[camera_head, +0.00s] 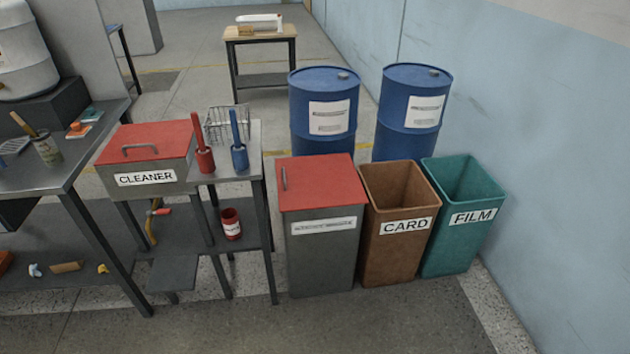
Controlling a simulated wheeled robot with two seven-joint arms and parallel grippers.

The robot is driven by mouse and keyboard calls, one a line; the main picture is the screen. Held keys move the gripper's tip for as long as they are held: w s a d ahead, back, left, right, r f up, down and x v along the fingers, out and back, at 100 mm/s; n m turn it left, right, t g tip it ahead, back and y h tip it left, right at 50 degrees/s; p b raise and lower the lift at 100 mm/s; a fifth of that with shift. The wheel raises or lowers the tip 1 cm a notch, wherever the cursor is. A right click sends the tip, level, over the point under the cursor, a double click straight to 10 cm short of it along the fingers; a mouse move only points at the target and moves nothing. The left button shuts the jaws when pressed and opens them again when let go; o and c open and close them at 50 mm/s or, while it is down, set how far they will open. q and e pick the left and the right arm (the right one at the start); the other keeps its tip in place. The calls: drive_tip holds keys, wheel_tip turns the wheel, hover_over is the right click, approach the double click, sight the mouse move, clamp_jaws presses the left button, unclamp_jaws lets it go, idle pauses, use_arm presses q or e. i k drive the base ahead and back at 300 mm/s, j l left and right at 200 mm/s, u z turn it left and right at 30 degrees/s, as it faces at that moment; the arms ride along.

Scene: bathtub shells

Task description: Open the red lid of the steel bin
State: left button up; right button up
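A tall grey steel bin (322,255) stands on the floor in the middle. Its red lid (325,182) lies flat and closed on top. A small upright grey handle (284,179) sits near the lid's left edge. The white label on the front is too small to read. Neither of my grippers is in view.
An open brown CARD bin (395,255) and an open teal FILM bin (450,240) stand right of the steel bin. Blue drums (324,110) stand behind. The side table with red and blue tools (238,155) is close on the left. The floor in front is clear.

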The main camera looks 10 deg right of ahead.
sight(312, 182)
drive_tip(key=i+l+u, duration=0.3)
drive_tip(key=i+l, duration=0.55)
